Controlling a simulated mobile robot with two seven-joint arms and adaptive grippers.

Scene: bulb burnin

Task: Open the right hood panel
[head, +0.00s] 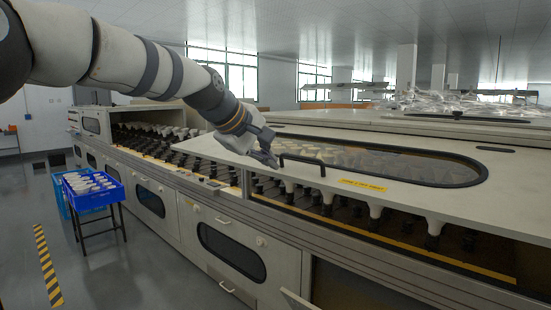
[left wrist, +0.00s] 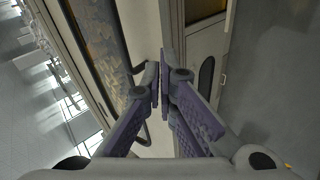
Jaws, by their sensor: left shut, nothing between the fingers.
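The right hood panel (head: 410,200) is a pale cover with a long oval dark-rimmed window and a yellow label. Its front edge stands above the machine's front rail, with bulbs showing in the gap. A black bar handle (head: 303,160) sits near its left front corner. My left gripper (head: 270,159) is shut and empty, just left of the handle. In the left wrist view my shut fingers (left wrist: 160,75) are over the panel's pale edge (left wrist: 148,20), with the dark handle (left wrist: 148,135) partly hidden behind the left finger. I cannot tell if they touch. My right gripper is not in view.
Left of the panel, an open bay (head: 180,147) shows rows of dark sockets and bulbs. Below, the cabinet front has doors with dark windows (head: 232,250). A blue crate of bulbs (head: 93,190) stands on a stand at the left. The floor around it is mostly clear.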

